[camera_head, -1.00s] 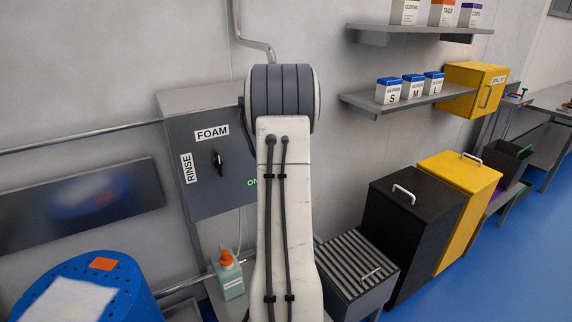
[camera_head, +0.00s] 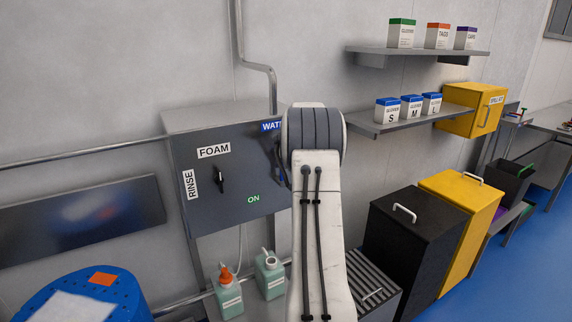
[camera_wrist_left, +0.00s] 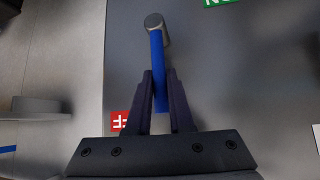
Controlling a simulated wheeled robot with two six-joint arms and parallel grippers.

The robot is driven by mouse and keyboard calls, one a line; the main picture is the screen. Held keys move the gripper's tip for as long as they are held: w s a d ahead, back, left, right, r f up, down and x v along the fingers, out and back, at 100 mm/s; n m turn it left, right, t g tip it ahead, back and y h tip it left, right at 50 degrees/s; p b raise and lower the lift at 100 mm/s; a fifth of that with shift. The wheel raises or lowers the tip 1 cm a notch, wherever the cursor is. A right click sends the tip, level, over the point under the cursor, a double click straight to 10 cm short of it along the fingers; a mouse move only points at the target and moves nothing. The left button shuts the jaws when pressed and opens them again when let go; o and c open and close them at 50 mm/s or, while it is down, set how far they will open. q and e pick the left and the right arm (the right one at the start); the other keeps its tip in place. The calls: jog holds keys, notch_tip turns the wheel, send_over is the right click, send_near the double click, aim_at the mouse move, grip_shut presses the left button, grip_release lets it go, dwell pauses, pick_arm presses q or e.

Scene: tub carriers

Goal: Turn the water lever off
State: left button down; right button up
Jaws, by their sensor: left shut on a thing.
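In the left wrist view my left gripper (camera_wrist_left: 158,74) is shut on the blue water lever (camera_wrist_left: 157,55), one finger on each side. The lever runs from a round grey metal pivot (camera_wrist_left: 154,21) down between the fingers. A red label (camera_wrist_left: 120,121), partly hidden, lies beside the left finger. A green label (camera_wrist_left: 221,2) is cut off at the top edge. In the head view the grey control box (camera_head: 230,180) has a blue label (camera_head: 271,126) reading "WAT" and a green "ON" (camera_head: 254,199). My arm hides the lever and gripper there. My right gripper is not seen.
The box also carries a black knob (camera_head: 220,180) between RINSE and FOAM labels. Two green bottles (camera_head: 230,298) stand below it. A blue drum (camera_head: 125,292) is at lower left. Black (camera_head: 412,235) and yellow (camera_head: 462,205) bins and shelves are at right.

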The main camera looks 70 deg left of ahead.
pick_arm(q)
jog(key=shift+f, duration=0.1)
jog(key=c, duration=0.8)
grip_release()
jog(key=shift+w, duration=0.1)
jog(key=shift+d+r, duration=0.25)
jog(key=shift+r, duration=0.1)
jog(key=b+v, duration=0.3)
jog(key=v, duration=0.6)
jog(key=shift+d+r+b, duration=0.2)
jog(key=shift+d+b, duration=0.05)
jog(key=shift+b, duration=0.15)
